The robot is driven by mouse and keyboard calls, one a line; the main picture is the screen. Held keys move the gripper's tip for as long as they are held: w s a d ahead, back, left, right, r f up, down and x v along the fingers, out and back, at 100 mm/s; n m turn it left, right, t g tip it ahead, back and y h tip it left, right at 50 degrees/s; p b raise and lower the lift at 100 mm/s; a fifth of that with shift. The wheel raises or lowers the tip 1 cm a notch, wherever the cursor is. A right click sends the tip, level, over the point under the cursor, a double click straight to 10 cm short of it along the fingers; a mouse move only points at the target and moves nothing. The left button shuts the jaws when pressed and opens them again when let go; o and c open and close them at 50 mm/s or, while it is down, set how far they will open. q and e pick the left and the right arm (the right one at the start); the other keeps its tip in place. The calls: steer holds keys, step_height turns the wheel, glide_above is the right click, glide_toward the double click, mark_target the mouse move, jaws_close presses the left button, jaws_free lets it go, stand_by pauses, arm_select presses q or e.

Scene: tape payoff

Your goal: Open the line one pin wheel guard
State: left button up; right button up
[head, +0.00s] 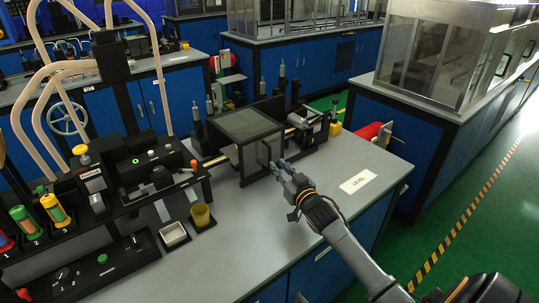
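A dark-framed guard box with clear panels (246,124) stands on the grey bench top, and it looks like the pin wheel guard. Its front panel (259,155) faces me and appears closed; whether it is slightly ajar is too small to tell. My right gripper (278,168) is at the right edge of this front panel, very close to it. I cannot tell if it touches the panel or a handle. Its fingers are small and seen from behind, so their opening is unclear. What is inside the guard is hard to make out. My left gripper is not in view.
A black control station (143,176) with buttons stands left of the guard. A label plate (358,181) lies at right. The front bench top is clear.

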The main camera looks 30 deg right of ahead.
mark_target(270, 156)
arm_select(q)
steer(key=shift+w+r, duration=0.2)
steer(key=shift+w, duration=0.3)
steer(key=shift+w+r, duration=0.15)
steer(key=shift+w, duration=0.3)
arm_select(e)
steer(key=w, duration=0.4)
steer(key=w+d, duration=0.1)
steer(key=w, duration=0.2)
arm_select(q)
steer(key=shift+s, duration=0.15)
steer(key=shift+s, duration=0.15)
arm_select(e)
steer(key=shift+a, duration=0.1)
jaws_close()
steer(key=shift+f, duration=0.1)
